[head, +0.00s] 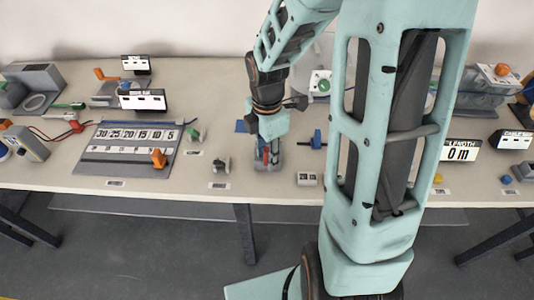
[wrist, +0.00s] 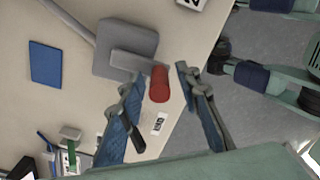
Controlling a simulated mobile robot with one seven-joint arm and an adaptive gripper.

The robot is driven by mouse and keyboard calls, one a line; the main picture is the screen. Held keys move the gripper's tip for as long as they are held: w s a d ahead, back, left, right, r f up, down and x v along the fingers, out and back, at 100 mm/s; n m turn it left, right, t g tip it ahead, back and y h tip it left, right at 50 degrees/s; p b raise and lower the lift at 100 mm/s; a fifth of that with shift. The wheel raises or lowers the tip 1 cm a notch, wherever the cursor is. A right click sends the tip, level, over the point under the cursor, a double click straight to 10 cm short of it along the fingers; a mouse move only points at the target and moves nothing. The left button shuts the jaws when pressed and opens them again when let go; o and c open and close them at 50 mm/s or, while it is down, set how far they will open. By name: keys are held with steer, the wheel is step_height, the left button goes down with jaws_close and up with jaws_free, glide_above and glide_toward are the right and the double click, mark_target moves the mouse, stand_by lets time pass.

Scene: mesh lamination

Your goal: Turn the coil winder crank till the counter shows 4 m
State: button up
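The crank's red handle (wrist: 159,84) sticks out from a grey arm and grey block (wrist: 120,48) in the wrist view. My gripper (wrist: 156,82) is open, with one blue finger on each side of the handle. A gap shows on the right side; contact on the left side is unclear. In the head view my gripper (head: 268,153) reaches down to the table's front part, with red (head: 266,155) showing between the fingers. The counter (head: 460,150), marked LENGTH, reads 0 m at the right. My arm hides part of the table between it and the gripper.
A grey board with numbered strips (head: 125,170) lies to the left. A small green-topped device (head: 195,136) and a dark one (head: 220,166) stand left of the gripper. A blue-handled piece (head: 314,139) and a small white box (head: 307,179) stand close on its right.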

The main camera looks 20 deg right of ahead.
jaws_close()
